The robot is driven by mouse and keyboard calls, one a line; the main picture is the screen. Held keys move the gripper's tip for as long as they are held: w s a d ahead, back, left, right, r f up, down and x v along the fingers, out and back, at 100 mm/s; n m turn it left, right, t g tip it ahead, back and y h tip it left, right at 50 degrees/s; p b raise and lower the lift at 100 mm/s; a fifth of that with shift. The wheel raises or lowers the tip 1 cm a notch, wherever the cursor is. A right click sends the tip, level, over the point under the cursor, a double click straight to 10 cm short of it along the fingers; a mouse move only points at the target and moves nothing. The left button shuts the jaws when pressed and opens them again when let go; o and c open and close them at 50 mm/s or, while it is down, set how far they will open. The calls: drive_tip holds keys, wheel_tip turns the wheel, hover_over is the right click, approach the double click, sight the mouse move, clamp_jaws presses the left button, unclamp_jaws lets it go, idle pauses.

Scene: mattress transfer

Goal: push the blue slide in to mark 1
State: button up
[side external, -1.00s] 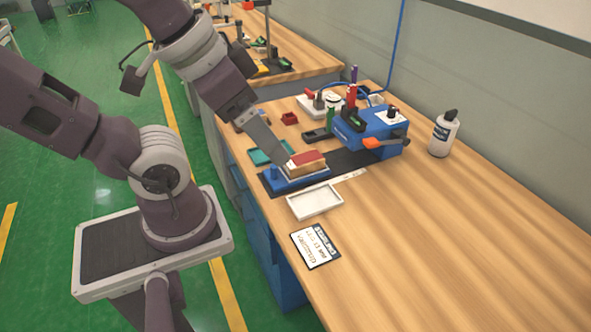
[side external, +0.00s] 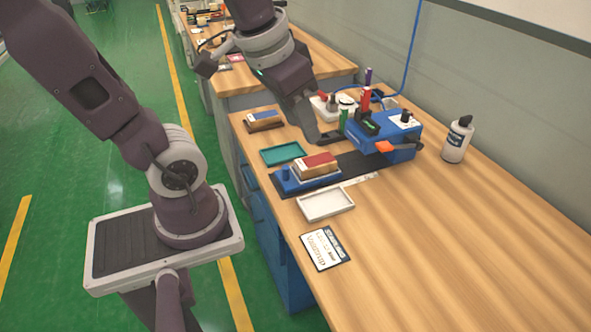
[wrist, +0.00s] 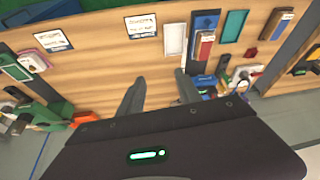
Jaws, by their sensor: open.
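The blue slide (side external: 285,184) sits at the near left end of a black track (side external: 362,164) and carries a wooden block with a red top (side external: 318,162). It also shows in the wrist view (wrist: 206,20), near the top. The track runs to a blue machine (side external: 372,137) with an orange handle. A pale strip (side external: 361,180) lies along the track; its marks are too small to read. My gripper (side external: 326,139) is beyond the slide, near the machine's left side, apart from the slide. In the wrist view its fingers (wrist: 158,90) are spread, with nothing visible between them.
A white tray (side external: 327,214) and a printed card (side external: 325,249) lie in front of the slide. A teal tray (side external: 282,164) and a blue-topped block (side external: 263,129) are to its left and behind. A bottle (side external: 455,143) stands at right. The table's right front is clear.

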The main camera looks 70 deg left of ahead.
drive_tip(key=w+a+f+n+g, duration=0.2)
drive_tip(key=w+a+f, duration=0.45)
drive_tip(key=a, duration=0.35)
drive_tip(key=n+g+h, duration=0.1)
drive_tip(key=n+g, duration=0.1)
drive_tip(key=n, duration=0.1)
hover_over(286, 167)
wheel_tip(286, 167, down, 14)
drive_tip(key=shift+d+f, duration=0.15)
drive_tip(key=shift+f, duration=0.1)
wheel_tip(286, 167, down, 8)
drive_tip(key=shift+s+r, duration=0.1)
drive_tip(key=shift+r, duration=0.1)
drive_tip(key=shift+c, duration=0.2)
clamp_jaws()
drive_tip(key=shift+r, duration=0.1)
